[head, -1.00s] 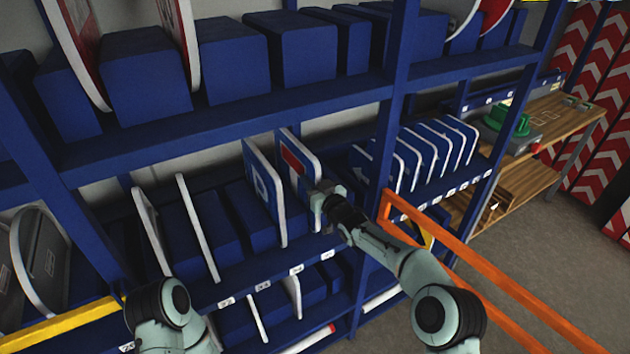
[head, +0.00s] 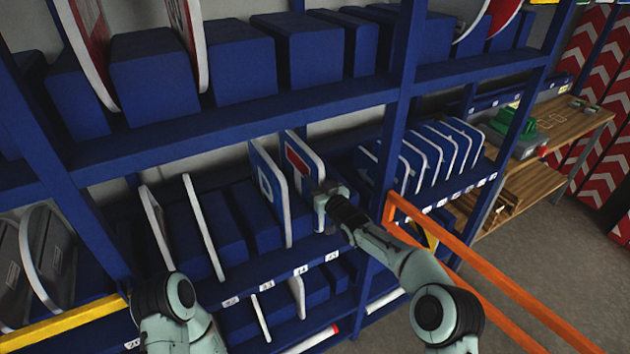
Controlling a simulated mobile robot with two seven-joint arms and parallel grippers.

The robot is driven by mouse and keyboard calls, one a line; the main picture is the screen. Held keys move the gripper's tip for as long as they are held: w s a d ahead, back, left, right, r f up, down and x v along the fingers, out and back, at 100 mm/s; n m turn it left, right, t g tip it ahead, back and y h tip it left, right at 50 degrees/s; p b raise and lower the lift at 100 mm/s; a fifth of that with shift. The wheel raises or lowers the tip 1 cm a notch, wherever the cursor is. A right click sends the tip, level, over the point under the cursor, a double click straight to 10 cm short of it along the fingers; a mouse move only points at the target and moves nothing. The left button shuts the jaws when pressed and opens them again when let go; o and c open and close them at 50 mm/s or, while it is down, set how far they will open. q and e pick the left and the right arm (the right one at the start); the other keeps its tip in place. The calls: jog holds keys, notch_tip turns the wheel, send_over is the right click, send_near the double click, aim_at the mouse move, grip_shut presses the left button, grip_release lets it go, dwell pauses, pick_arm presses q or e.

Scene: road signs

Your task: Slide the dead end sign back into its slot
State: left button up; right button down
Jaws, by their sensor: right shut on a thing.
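The dead end sign (head: 297,160) is a blue square panel with a red bar and a white edge. It stands upright on the middle shelf, just right of a blue parking sign (head: 264,178). My right gripper (head: 322,205) is shut on the near edge of the dead end sign. The fingers hide part of that edge, and the sign's lower end is partly hidden. I cannot tell how deep the sign sits in its slot. My left arm (head: 178,305) shows at the lower left, but its gripper is not in view.
Blue divider blocks (head: 213,222) and other upright signs fill the shelf to the left. Several blue signs (head: 430,150) stand in the bay at the right, past a blue post (head: 400,100). An orange rail (head: 480,268) crosses the lower right. A wooden bench (head: 570,125) stands beyond.

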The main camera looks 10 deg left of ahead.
jog(key=shift+f, duration=0.3)
jog(key=c, duration=0.9)
grip_release()
pick_arm(q)
jog(key=s+f+b, duration=0.6)
jog(key=s+f, duration=0.1)
jog(key=f, duration=0.1)
jog(key=shift+f+g, duration=0.15)
jog(key=shift+g, duration=0.25)
pick_arm(e)
jog(key=v, duration=1.3)
jog(key=shift+s+d+f, duration=0.1)
jog(key=shift+s+d, duration=0.1)
pick_arm(q)
jog(key=shift+s, duration=0.1)
